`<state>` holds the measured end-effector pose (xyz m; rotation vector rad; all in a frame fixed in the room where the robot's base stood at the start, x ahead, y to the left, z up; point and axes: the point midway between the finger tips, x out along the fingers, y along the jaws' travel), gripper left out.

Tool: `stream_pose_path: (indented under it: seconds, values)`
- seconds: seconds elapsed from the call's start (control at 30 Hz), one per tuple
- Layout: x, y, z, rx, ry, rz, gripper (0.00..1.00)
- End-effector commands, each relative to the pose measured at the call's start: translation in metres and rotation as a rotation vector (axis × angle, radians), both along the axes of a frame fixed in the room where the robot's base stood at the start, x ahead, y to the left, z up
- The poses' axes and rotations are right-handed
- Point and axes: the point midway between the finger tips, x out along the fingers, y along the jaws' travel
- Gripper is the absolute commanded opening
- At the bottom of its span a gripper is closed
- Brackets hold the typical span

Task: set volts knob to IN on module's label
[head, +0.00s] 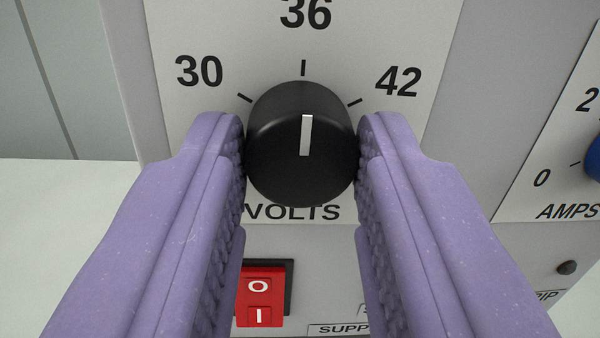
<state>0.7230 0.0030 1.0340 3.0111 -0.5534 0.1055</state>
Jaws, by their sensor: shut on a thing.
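The volts knob (290,172) is a round black knob with a white pointer line, on a white dial plate (230,30) in the middle of the head view. The pointer stands nearly straight up, toward the tick under 36. Marks 30 and 42 show at upper left and upper right, and VOLTS is printed below. My gripper (302,150) has two purple ridged fingers, one on each side of the knob, shut on it. The module's label with the IN value is not in view.
A red rocker switch (261,296) marked O and I sits below the knob, close to the left finger. A blue AMPS knob (593,158) is cut off at the right edge. A small dark round part (567,267) and partly hidden labels are at lower right.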

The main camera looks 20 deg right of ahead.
Motion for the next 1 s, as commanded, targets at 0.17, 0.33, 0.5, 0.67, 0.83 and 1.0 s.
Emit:
stream_pose_path:
  seconds: [0.17, 0.33, 0.5, 0.67, 0.83, 1.0]
  values:
    - [-0.001, 0.000, -0.003, 0.000, 0.006, 0.000, 0.60]
    - [0.000, 0.000, -0.002, 0.000, 0.004, 0.000, 0.60]
    - [-0.009, 0.004, -0.001, 0.001, 0.005, 0.001, 0.60]
    - [-0.037, 0.015, -0.002, -0.001, 0.007, 0.001, 0.60]
    - [-0.063, 0.024, -0.006, 0.001, 0.006, 0.001, 0.60]
    - [-0.073, 0.028, -0.008, 0.001, 0.005, 0.001, 0.60]
